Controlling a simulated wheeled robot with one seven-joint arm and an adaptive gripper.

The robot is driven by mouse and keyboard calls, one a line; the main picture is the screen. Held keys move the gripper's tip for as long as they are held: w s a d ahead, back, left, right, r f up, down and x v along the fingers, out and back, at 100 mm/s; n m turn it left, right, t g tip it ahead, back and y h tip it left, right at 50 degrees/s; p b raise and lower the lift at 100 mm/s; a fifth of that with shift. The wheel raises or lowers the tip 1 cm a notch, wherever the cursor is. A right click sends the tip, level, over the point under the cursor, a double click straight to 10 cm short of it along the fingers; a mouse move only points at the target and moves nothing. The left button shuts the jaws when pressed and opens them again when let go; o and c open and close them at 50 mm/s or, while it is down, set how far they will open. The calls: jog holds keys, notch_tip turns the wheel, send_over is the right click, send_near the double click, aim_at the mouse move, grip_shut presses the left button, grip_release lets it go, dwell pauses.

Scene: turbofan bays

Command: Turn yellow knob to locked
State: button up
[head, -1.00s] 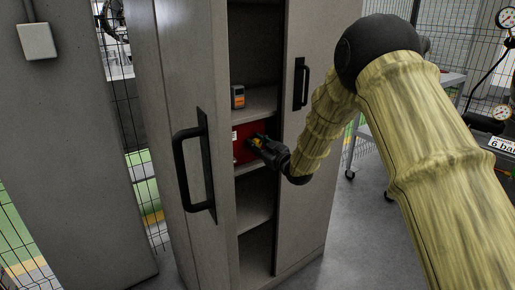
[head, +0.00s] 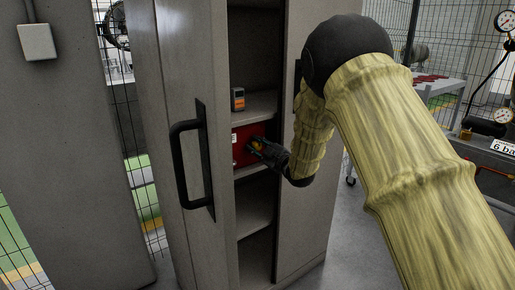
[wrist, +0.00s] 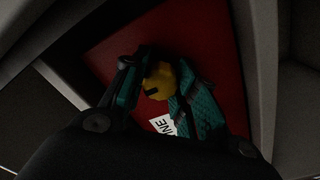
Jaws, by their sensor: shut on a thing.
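The yellow knob (wrist: 158,80) sits on the face of a red box (wrist: 215,40) inside the cabinet. In the wrist view my gripper (wrist: 160,88) is shut on the knob, with one teal-padded finger on each side of it. A dark mark shows on the knob's edge. In the head view the red box (head: 240,146) stands on a middle shelf, and my gripper (head: 262,150) reaches it from the right. The knob is mostly covered by the fingers there. A white label (wrist: 163,124) with dark letters lies below the knob, partly hidden by a finger.
The grey cabinet's left door (head: 185,80) stands open with a black handle (head: 190,165). A small orange and grey device (head: 238,99) stands on the shelf above the red box. A trolley (head: 435,85) and gauges (head: 505,115) are at the right.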

jog(key=o, duration=1)
jog(key=shift+a, duration=0.1)
jog(key=shift+s, duration=0.1)
jog(key=v, duration=1.2)
